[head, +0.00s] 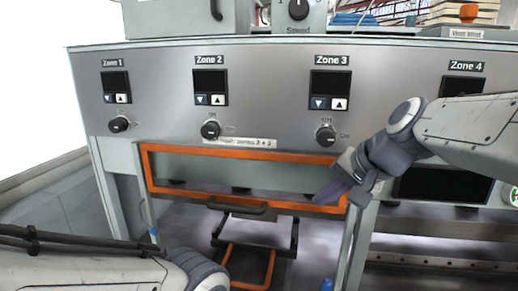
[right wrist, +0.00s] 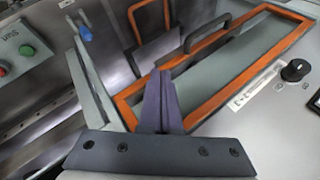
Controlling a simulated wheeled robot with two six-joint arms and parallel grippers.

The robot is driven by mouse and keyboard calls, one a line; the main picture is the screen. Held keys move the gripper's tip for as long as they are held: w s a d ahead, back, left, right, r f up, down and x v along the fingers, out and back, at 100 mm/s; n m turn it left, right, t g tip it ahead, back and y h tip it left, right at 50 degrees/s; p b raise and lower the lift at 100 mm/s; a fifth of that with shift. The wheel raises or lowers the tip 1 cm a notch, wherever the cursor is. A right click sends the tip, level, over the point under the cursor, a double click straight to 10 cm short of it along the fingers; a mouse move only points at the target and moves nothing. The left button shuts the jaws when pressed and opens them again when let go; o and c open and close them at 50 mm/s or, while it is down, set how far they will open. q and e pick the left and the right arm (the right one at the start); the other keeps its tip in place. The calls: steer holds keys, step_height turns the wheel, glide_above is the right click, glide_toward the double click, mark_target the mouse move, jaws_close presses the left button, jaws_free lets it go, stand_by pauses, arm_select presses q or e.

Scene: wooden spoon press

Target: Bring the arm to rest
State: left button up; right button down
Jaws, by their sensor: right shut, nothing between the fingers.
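My right gripper (head: 330,193) hangs in front of the grey press panel (head: 270,75), by the right end of the orange-framed window (head: 240,151). Its dark fingers are together with nothing between them; they also show in the right wrist view (right wrist: 160,88), pointing toward the frame. I cannot tell if the fingertips touch the frame. The rest of my right arm reaches in from the right. Part of my left arm shows at the bottom left, but its gripper is out of view.
Knobs (head: 326,135) and small displays (head: 330,83) line the panel. A dark handle (head: 237,208) sits below the window, above an orange-edged frame (head: 250,265) lower down. In the right wrist view, red and green buttons (right wrist: 26,50) are at the left.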

steer(key=s+a+f+n+g, duration=0.3)
steer(key=s+a+f+n, duration=0.2)
steer(key=s+a+f, duration=0.35)
steer(key=s+f+n+g+h+b, duration=0.1)
steer(key=s+f+n+g+h, duration=0.2)
steer(key=s+f+n, duration=0.6)
steer(key=s+f, duration=0.2)
steer(key=s, duration=0.4)
steer(key=shift+a, duration=0.15)
